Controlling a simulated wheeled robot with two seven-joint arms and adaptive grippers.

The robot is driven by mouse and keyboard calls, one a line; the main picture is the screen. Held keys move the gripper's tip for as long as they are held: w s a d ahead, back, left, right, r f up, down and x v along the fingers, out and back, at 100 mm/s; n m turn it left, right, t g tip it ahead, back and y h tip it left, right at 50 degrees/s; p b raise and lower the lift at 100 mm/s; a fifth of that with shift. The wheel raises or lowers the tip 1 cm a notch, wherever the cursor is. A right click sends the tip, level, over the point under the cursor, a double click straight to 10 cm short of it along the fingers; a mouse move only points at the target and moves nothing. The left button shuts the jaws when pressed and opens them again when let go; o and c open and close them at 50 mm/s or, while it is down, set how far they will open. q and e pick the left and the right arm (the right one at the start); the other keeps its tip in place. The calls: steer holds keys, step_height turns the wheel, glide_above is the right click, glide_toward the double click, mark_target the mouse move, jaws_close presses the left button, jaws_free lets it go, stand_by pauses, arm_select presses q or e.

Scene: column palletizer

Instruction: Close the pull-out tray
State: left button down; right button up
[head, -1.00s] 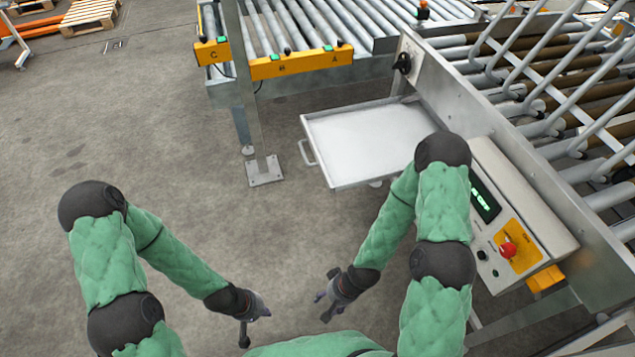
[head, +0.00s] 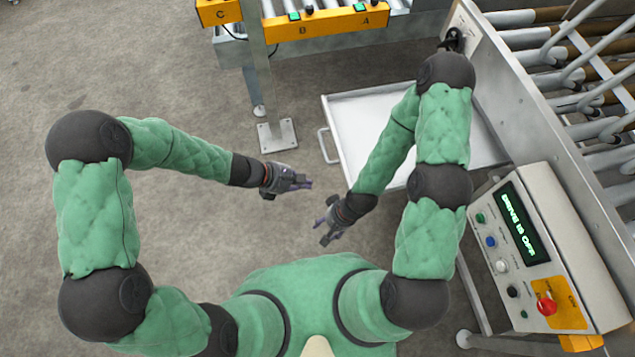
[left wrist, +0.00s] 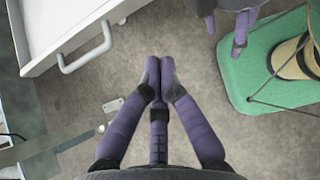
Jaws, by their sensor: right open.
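The pull-out tray (head: 357,118) is a shallow white metal tray. It sticks out to the left from under the conveyor frame, and my right arm covers part of it. Its bar handle (head: 323,147) is on the left front face; the handle also shows in the left wrist view (left wrist: 88,52). My left gripper (head: 308,184) is just below and left of the handle, apart from it. Its fingers (left wrist: 160,72) are together, with nothing between them. My right gripper (head: 322,232) is open and empty, below the tray; it also shows in the left wrist view (left wrist: 240,40).
A control panel (head: 545,250) with a lit display and a red button stands at the right. A steel post with a foot plate (head: 277,135) stands left of the tray. A yellow-fronted roller conveyor (head: 325,25) is behind. The floor at left is clear.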

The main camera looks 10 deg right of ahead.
arm_select(q)
steer(key=d+r+b+x, duration=0.1)
steer(key=b+x, duration=0.4)
steer(key=x, duration=0.7)
steer(key=shift+d+r, duration=0.4)
steer(key=shift+r, duration=0.05)
